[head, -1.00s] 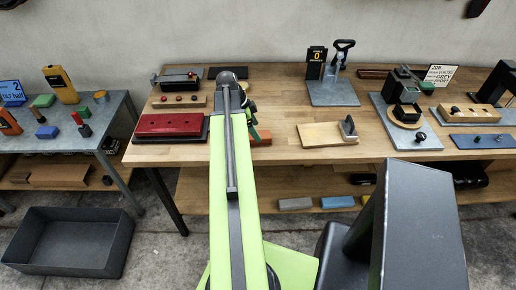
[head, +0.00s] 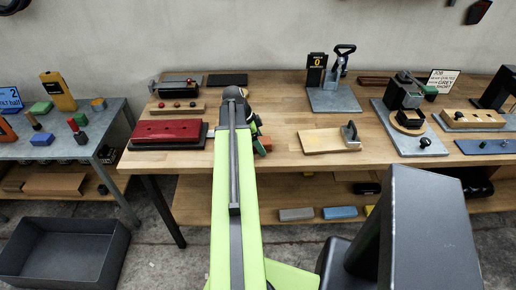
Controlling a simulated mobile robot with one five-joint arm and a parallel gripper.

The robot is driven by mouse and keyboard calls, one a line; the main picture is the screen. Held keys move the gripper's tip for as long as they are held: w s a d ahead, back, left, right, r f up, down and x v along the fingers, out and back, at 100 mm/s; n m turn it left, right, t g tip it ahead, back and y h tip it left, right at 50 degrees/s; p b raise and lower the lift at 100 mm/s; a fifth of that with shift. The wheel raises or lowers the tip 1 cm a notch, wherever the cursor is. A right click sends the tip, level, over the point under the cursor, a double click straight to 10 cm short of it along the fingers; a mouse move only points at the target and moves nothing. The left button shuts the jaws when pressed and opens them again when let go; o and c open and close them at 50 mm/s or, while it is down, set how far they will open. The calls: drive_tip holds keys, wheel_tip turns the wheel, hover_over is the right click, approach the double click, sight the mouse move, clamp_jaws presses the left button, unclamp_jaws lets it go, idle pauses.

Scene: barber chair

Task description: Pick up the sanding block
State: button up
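My green arm reaches over the wooden workbench, and my gripper (head: 257,136) is partly hidden behind it. A small orange-brown block (head: 267,143) lies right by the gripper's tip; I cannot tell whether they touch. The frames do not clearly show which block is the sanding block. A grey block (head: 296,214) and a blue block (head: 340,212) lie on the lower shelf (head: 290,187), well below the gripper. Whether the fingers are open or shut does not show.
A red block on a dark base (head: 168,132) stands left of my arm. A wooden board with a metal piece (head: 325,140) is to the right. Vises and fixtures stand farther right and behind. A metal side table (head: 70,145) and dark bin (head: 60,250) are at left.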

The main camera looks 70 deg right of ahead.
drive_tip(key=shift+f, duration=0.15)
drive_tip(key=c, duration=1.5)
